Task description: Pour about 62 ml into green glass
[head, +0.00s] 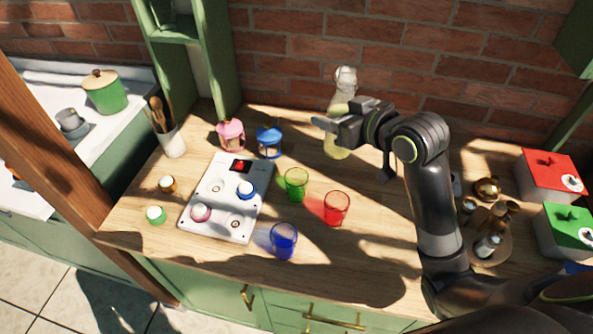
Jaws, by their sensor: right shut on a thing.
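The green glass (296,184) stands upright on the wooden table, near the middle. A red glass (336,208) stands to its right and nearer the front, and a blue glass (284,241) stands nearer the front edge. A clear bottle (339,108) with pale yellow liquid is at the back, near the brick wall, and looks upright. My right gripper (333,124) is shut on the bottle around its middle; whether the bottle's base touches the table is hard to tell. My left gripper is not in view.
A white panel (228,198) with knobs lies left of the glasses. Pink (231,135) and blue (269,141) lanterns stand behind it. Small jars and a utensil cup (173,142) are at the left. Red (550,176) and green-topped boxes and a round tray with several small items are at the right.

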